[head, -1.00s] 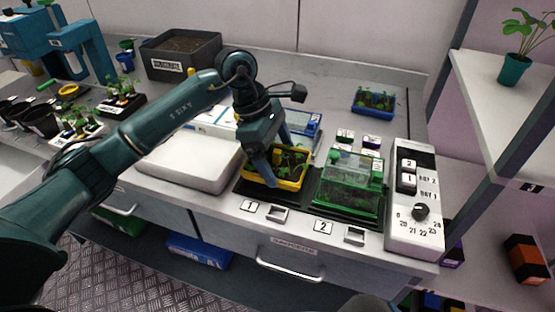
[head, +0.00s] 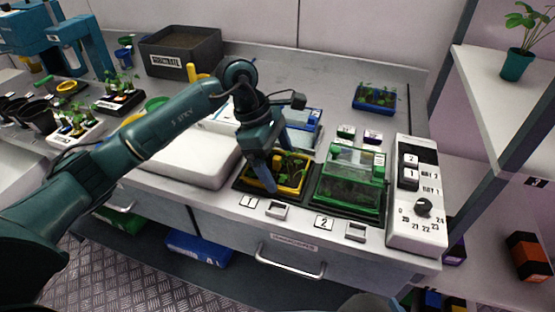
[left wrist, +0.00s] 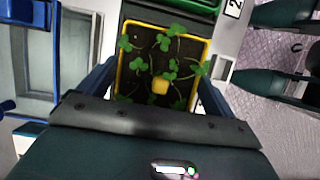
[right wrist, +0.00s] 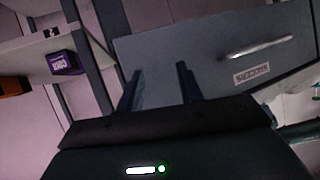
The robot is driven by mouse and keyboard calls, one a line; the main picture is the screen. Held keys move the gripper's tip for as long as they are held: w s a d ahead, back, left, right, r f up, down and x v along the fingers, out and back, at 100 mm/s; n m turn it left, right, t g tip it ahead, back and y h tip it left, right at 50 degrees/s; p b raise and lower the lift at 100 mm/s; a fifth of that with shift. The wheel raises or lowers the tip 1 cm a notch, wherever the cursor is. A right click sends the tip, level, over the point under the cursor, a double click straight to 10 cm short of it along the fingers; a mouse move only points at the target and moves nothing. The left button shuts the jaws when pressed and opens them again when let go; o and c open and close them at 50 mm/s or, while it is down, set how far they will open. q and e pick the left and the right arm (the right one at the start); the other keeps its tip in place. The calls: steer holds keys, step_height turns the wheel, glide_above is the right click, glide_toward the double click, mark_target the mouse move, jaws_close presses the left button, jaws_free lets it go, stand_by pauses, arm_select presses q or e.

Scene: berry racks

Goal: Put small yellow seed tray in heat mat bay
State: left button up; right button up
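The small yellow seed tray (head: 293,186), with dark soil and green seedlings, is at bay 1 of the black heat mat (head: 325,203), left of a green lidded tray (head: 350,185) in bay 2. It looks level and low in the bay; its underside is hidden. My left gripper (head: 276,170) straddles the tray. In the left wrist view its fingers lie against opposite sides of the yellow rim (left wrist: 207,62), with no clear gap. My right gripper (right wrist: 158,85) is open and empty, in front of the bench drawer.
A white control box (head: 415,210) stands right of the mat. A blue tray (head: 305,125) is behind the yellow one, and a white slab (head: 190,160) lies to the left. Another blue seedling tray (head: 374,100) sits at the back. A shelf (head: 500,85) rises at right.

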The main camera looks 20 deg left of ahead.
arm_select(q)
steer(key=shift+r+p, duration=0.55)
steer(key=shift+p, duration=0.05)
steer(key=b+v, duration=0.1)
steer(key=v, duration=1.1)
steer(key=shift+s, duration=0.1)
